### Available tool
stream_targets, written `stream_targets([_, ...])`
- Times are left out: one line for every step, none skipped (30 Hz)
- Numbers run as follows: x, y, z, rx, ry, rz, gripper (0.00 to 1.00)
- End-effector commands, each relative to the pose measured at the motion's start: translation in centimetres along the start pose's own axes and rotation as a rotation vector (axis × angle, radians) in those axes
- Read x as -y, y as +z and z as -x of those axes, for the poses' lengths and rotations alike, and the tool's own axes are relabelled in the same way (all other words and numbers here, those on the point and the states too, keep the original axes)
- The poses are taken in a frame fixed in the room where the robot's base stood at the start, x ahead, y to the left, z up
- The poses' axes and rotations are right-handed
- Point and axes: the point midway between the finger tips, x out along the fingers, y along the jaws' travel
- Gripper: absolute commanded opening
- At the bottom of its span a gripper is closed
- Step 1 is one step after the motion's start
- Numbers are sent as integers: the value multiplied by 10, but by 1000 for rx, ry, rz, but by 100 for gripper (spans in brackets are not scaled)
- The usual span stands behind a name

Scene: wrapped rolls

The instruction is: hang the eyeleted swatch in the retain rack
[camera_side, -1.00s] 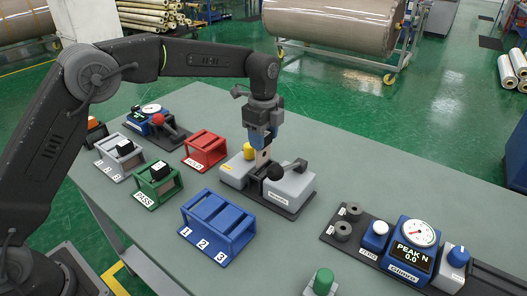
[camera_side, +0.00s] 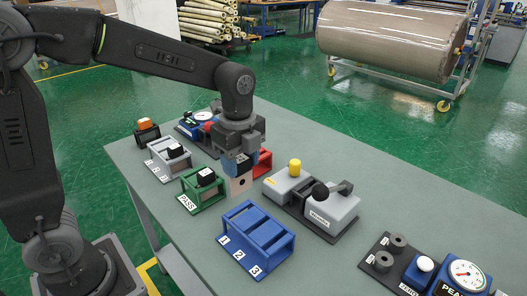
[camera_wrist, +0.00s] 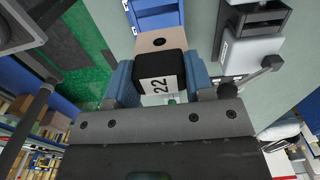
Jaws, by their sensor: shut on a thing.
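My gripper (camera_side: 243,165) is shut on the black block of a swatch, with one blue finger on each side. In the wrist view the gripper (camera_wrist: 159,82) holds the black block (camera_wrist: 160,68) with a white label reading 22. A tan swatch (camera_wrist: 145,43) with a dark eyelet sticks out beyond it. In the side view the swatch (camera_side: 241,185) hangs below the fingers, above the table between the green, red and blue racks. The blue rack (camera_side: 262,222), marked 1, 2, 3, looks empty. No rack is readably marked retain; a grey rack (camera_side: 172,164) has small labels.
The green PASS rack (camera_side: 189,200) and the grey rack hold black-topped pieces. A red rack (camera_side: 263,165) is partly hidden behind my gripper. A grey clamp fixture (camera_side: 335,208) with a yellow knob (camera_side: 295,167) stands right. An orange-topped piece (camera_side: 146,123) stands at the left edge.

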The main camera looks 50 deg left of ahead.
Motion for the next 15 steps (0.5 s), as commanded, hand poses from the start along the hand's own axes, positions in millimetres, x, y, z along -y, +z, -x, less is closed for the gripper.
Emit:
stream_targets([-4,1,0,0,-1,0,21])
stream_targets([-5,1,-1,0,-1,0,21])
stream_targets([-6,1,-1,0,-1,0,21])
stream_targets([-6,1,-1,0,-1,0,21])
stream_targets([-6,1,-1,0,-1,0,21])
stream_targets([-6,1,-1,0,-1,0,21])
stream_targets([-6,1,-1,0,0,0,21])
stream_targets([-6,1,-1,0,0,0,21])
stream_targets([-6,1,-1,0,0,0,21])
stream_targets([-6,1,-1,0,0,0,21])
stream_targets([-6,1,-1,0,0,0,21])
stream_targets([-6,1,-1,0,0,0,21])
stream_targets([-6,1,-2,0,0,0,21])
stream_targets([-6,1,-2,0,1,0,21])
stream_targets([-6,1,-4,0,1,0,21])
